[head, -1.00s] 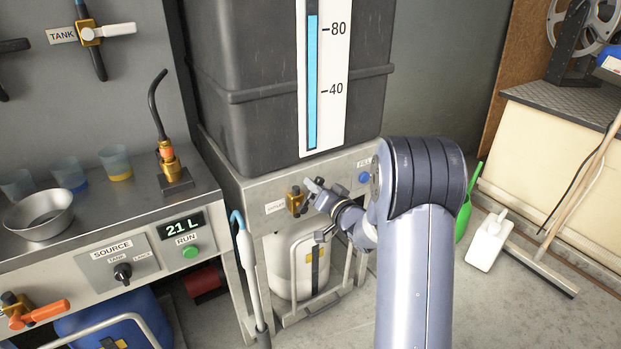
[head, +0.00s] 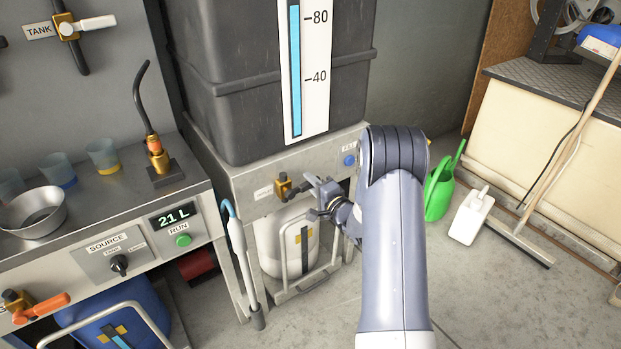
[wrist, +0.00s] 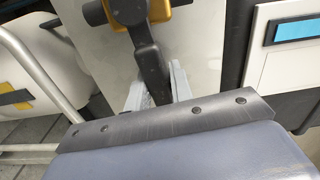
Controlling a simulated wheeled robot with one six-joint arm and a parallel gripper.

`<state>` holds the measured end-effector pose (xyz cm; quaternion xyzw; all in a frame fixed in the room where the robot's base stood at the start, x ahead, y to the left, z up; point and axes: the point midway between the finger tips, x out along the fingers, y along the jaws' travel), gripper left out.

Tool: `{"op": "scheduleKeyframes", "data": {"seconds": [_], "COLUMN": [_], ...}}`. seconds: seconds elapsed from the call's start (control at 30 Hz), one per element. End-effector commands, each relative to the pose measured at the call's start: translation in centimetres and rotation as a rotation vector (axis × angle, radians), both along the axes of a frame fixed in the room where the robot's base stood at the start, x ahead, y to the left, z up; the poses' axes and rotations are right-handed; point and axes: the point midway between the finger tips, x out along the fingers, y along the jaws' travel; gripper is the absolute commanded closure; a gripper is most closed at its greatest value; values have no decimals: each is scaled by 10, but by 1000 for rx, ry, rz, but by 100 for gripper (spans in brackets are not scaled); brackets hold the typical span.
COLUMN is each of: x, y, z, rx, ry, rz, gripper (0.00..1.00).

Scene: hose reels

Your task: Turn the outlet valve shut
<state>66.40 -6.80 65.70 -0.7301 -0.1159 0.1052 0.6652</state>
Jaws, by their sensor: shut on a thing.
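The outlet valve (head: 283,187) is a small brass fitting on the front of the metal stand under the dark tank. A pale label, too small to read surely, sits to its left. Its dark lever (wrist: 150,65) runs down from the brass body (wrist: 170,4) in the wrist view. My gripper (head: 318,190) reaches in from the right of the valve. In the wrist view its two pale fingers (wrist: 156,88) are shut on the dark lever, one on each side. In the head view my gripper partly hides the lever.
The dark tank (head: 235,120) has a gauge strip (head: 307,70) above the valve. A white container (head: 283,245) stands under the stand. An umbrella-like stick (head: 239,255) leans at its left. A green watering can (head: 438,195) and white jug (head: 470,215) stand on the floor at right.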

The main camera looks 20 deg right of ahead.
Motion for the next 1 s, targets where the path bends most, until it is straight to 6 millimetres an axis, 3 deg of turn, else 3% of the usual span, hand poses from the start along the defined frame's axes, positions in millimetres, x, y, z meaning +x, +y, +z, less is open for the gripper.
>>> {"op": "scheduleKeyframes", "data": {"seconds": [0.77, 0.8, 1.0], "x": [0, 0, 0], "y": [-1, -1, 0], "z": [-10, -10, -9], "rx": [105, 105, 104], "ry": [38, 38, 37], "rz": [-1, -1, -1], "gripper": [100, 78, 61]}}
